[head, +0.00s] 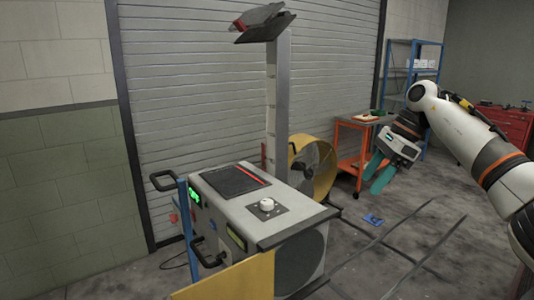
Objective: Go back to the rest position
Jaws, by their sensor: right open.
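My right arm comes in from the right edge of the head view. My right gripper (380,175) hangs at its end with its teal fingers pointing down and to the left. It is open, with nothing seen between the fingers. It is in the air, to the right of the grey console and apart from it. My left gripper does not show.
A grey console (215,185) with a white knob (267,204) and a tall post (278,95) stands in the middle. Behind are a yellow drum fan (322,165), an orange cart (352,125), a blue shelf (412,50) and a red cabinet (510,122). A small blue item (373,220) lies on the floor.

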